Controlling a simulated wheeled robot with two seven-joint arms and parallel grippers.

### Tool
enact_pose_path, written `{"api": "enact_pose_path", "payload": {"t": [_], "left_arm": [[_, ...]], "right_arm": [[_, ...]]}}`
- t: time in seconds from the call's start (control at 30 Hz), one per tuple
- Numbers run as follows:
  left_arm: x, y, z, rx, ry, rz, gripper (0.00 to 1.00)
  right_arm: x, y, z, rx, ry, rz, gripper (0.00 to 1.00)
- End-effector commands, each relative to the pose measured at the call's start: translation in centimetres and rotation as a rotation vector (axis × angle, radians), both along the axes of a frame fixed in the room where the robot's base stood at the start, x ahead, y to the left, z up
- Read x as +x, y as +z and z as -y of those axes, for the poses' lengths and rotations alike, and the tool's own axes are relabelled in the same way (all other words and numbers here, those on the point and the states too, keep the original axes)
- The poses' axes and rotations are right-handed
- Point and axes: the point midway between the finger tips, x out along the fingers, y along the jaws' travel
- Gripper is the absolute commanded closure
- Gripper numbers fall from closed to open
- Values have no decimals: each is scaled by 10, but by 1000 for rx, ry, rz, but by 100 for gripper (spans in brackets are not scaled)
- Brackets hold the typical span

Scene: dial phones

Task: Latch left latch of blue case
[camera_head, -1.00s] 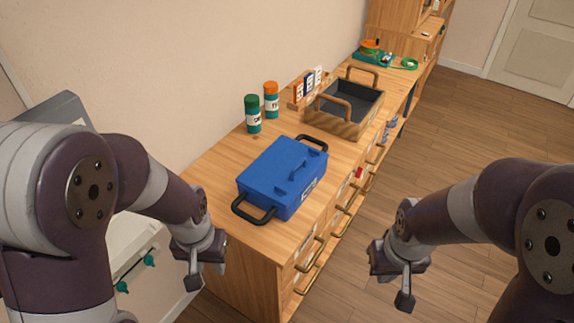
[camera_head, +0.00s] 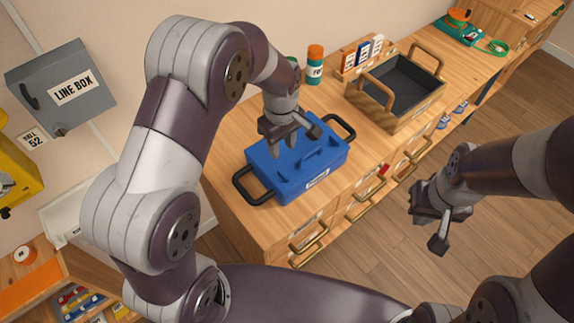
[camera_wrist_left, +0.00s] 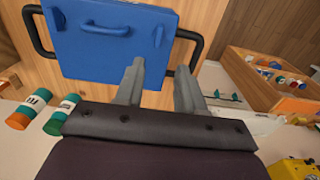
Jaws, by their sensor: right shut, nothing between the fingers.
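The blue case (camera_head: 296,180) sits closed on the wooden counter, with black handles at both ends. A raised blue handle (camera_head: 321,156) is on its lid. The wrist view shows the case (camera_wrist_left: 105,60) with the blue handle (camera_wrist_left: 105,30) between two small raised blue pieces; I cannot tell whether these are the latches. My left gripper (camera_head: 283,147) is above the back left part of the case and hides some of it. In the wrist view its fingers (camera_wrist_left: 160,75) are apart and empty, near the case's edge and end handle. My right gripper (camera_head: 438,228) is shut and empty, off the counter's front.
A wooden tray (camera_head: 390,108) with handles stands to the right of the case. An orange-capped bottle (camera_head: 315,65) stands behind. A grey line box (camera_head: 62,88) hangs on the wall at left. Drawers with handles line the counter's front, above open floor.

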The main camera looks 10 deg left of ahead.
Motion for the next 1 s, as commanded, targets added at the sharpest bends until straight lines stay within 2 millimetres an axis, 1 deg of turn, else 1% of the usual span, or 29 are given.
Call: {"api": "enact_pose_path", "payload": {"t": [0.07, 0.13, 0.3, 0.4, 0.5, 0.6, 0.7, 0.93, 0.97, 1.0], "left_arm": [[-1, -11, 0, 1, 3, -6, 62], [-2, -26, 0, 1, 2, -7, 62], [-2, -72, 0, 1, 1, -7, 62], [-1, -94, 0, 1, 1, -4, 62], [-1, -110, 0, 0, 0, -4, 62], [0, -118, 0, 0, 0, 0, 62], [0, -122, 0, 0, 0, 0, 62], [0, -123, 0, 0, 0, 0, 62], [0, -123, 0, 0, 0, 0, 71], [0, -123, 0, 0, 0, 0, 84]], "right_arm": [[0, 4, 0, 0, 0, 0, 100], [0, 8, 0, 0, 0, 0, 100], [0, 19, 0, 0, 0, 0, 100], [0, 23, 0, 0, 0, 0, 100], [0, 25, 0, 0, 0, 0, 100], [0, 26, 0, 0, 0, 0, 100], [0, 26, 0, 0, 0, 0, 100], [0, 26, 0, 0, 0, 0, 100], [0, 26, 0, 0, 0, 0, 100], [0, 26, 0, 0, 0, 0, 100]]}}
